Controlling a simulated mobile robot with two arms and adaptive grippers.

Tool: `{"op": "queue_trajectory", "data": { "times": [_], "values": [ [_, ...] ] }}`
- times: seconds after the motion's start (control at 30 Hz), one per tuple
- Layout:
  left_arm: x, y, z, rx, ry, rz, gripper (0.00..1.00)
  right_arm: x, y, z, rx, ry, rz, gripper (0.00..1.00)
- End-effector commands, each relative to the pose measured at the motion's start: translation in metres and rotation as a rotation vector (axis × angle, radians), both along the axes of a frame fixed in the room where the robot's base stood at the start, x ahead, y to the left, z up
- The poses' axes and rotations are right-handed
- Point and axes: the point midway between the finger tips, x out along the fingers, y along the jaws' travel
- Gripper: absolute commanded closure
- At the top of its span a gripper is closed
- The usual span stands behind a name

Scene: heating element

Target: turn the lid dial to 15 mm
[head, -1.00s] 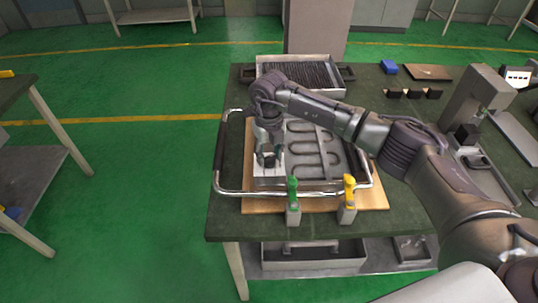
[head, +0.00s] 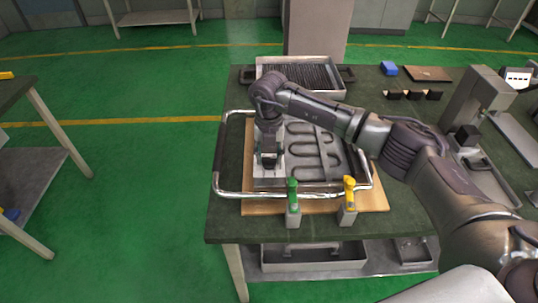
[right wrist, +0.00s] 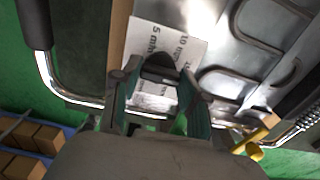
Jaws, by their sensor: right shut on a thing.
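The metal lid (head: 318,150) lies on a wooden board (head: 370,200), with looping heating-element shapes on its top. A white scale plate (head: 262,172) sits at its left part. In the right wrist view this plate (right wrist: 190,48) shows printing that reads "5 mm" and "10 mm". The dark dial knob (right wrist: 160,66) stands at the plate between my fingers. My right gripper (head: 269,161) is shut on the knob, and its fingers (right wrist: 152,95) straddle it in the right wrist view. The dial's exact setting cannot be read. My left gripper is out of view.
A bent metal bar handle (head: 218,185) runs around the lid. Green (head: 292,195) and yellow (head: 348,192) clamp levers stand at the front edge. A tray of dark rods (head: 298,75) is behind. A press-like machine (head: 470,105) stands on the right.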

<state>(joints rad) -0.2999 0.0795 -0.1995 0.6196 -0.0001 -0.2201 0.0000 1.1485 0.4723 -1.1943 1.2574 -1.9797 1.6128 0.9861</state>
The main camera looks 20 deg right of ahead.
Motion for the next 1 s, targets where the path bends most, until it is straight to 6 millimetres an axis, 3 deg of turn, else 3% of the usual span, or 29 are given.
{"op": "queue_trajectory", "data": {
  "times": [0.27,0.3,0.43,0.77,1.0],
  "values": [
    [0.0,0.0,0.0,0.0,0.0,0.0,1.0,0.0,-0.001,0.001,0.0,-0.001,-0.001,0.91],
    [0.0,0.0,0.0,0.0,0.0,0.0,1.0,0.0,0.0,0.0,0.0,-0.001,0.0,0.55],
    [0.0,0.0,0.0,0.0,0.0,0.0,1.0,0.0,0.0,0.0,0.0,-0.001,0.0,0.33],
    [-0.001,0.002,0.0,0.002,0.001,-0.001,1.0,0.0,0.0,0.001,0.001,-0.001,0.001,0.31],
    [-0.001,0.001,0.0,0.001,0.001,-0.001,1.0,0.001,0.0,0.032,0.001,-0.006,0.002,0.31]
  ]
}}
